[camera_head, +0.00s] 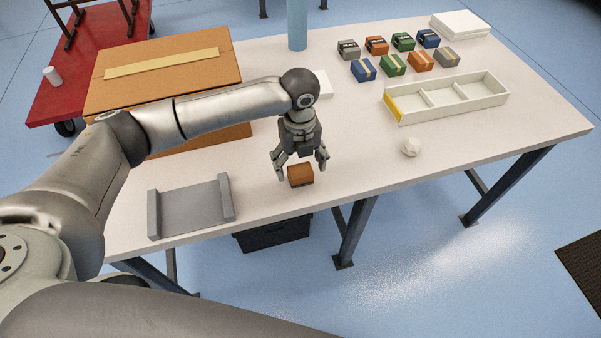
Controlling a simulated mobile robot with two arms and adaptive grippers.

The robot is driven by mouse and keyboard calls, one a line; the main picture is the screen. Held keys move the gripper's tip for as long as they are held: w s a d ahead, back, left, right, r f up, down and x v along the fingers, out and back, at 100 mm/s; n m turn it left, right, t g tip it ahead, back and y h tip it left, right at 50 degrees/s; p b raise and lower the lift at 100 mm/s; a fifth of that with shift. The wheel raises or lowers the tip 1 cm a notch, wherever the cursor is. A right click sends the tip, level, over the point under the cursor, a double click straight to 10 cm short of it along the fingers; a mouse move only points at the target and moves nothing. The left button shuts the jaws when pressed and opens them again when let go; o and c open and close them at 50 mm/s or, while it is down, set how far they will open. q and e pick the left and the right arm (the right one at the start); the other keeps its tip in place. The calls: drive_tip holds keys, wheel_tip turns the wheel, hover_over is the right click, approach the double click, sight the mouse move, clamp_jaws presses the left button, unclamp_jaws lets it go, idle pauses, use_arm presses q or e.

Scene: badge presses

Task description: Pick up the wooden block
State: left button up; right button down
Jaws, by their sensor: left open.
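The wooden block (300,176), a small brown block with a darker lower part, lies near the front edge of the white table (350,190). My left gripper (301,168) is open and points down just above it. Its fingers are spread to the left and right of the block. I cannot tell whether either finger touches it. My right gripper is not in view.
A grey U-shaped tray (190,208) lies left of the block. Several small coloured boxes (394,65) stand behind. A large cardboard box (190,62) is back left.

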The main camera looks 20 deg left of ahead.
sight(301, 170)
use_arm(q)
drive_tip(key=f, duration=0.4)
drive_tip(key=shift+w+f+p, duration=0.2)
drive_tip(key=shift+w+p, duration=0.05)
drive_tip(key=shift+p, duration=0.05)
drive_tip(key=shift+c, duration=0.3)
drive_tip(key=c, duration=1.1)
drive_tip(key=shift+r, duration=0.1)
drive_tip(key=shift+r, duration=0.6)
drive_tip(key=s+a+r+b, duration=0.1)
drive_tip(key=a+r, duration=0.3)
drive_tip(key=s+a+r+b, duration=0.1)
drive_tip(key=s+a+r, duration=0.1)
drive_tip(key=a+r, duration=0.1)
drive_tip(key=s+a+r, duration=0.1)
drive_tip(key=a+r, duration=0.3)
drive_tip(key=a, duration=0.2)
drive_tip(key=shift+s+a+r+b, duration=0.1)
drive_tip(key=shift+s+r+b, duration=0.25)
drive_tip(key=shift+b, duration=0.05)
